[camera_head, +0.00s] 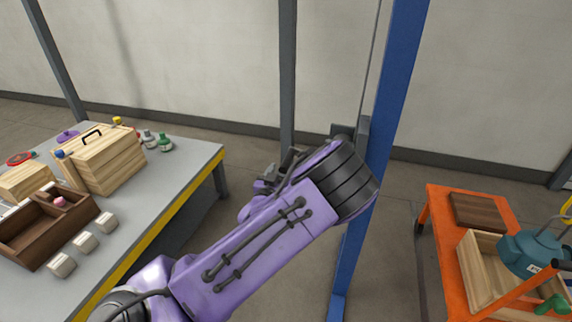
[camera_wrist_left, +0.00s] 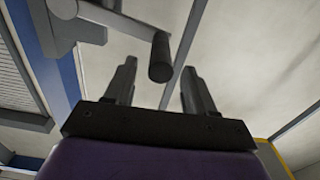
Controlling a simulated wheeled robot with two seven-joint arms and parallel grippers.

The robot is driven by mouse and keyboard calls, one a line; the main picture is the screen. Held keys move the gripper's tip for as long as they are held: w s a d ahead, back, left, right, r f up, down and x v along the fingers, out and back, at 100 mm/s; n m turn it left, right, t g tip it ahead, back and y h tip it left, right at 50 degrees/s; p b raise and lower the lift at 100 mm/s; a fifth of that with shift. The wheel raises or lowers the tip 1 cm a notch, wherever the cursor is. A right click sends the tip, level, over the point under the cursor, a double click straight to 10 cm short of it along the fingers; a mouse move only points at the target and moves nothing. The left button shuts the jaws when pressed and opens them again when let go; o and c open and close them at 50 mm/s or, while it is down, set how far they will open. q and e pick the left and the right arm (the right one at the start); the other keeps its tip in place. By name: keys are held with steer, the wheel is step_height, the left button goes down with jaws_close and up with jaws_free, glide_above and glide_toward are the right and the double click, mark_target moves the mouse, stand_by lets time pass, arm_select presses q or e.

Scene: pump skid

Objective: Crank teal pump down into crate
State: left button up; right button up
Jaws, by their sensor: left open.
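The teal pump (camera_head: 533,252) is at the right edge of the head view, overlapping the right part of the pale wooden crate (camera_head: 477,277). I cannot tell whether it hangs above the crate or rests in it. In the left wrist view a crank arm (camera_wrist_left: 118,20) ends in a dark cylindrical handle (camera_wrist_left: 160,58). My left gripper (camera_wrist_left: 160,70) is open, with its two fingers pointing at the handle, which appears between the fingertips. In the head view my left gripper (camera_head: 276,178) is mostly hidden by my purple wrist, near the blue post (camera_head: 395,85).
The crate stands on an orange table (camera_head: 448,240) beside a dark wooden block (camera_head: 478,211). At the left, a grey table (camera_head: 190,170) holds a wooden box (camera_head: 105,165), a dark divided tray (camera_head: 45,230), several pale blocks and small bottles. Floor shows between the tables.

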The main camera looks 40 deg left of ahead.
mark_target(286, 164)
arm_select(q)
steer(key=x, duration=0.5)
steer(key=shift+f+b, duration=0.1)
steer(key=shift+b, duration=0.3)
steer(key=shift+c, duration=0.3)
jaws_close()
steer(key=shift+f, duration=0.1)
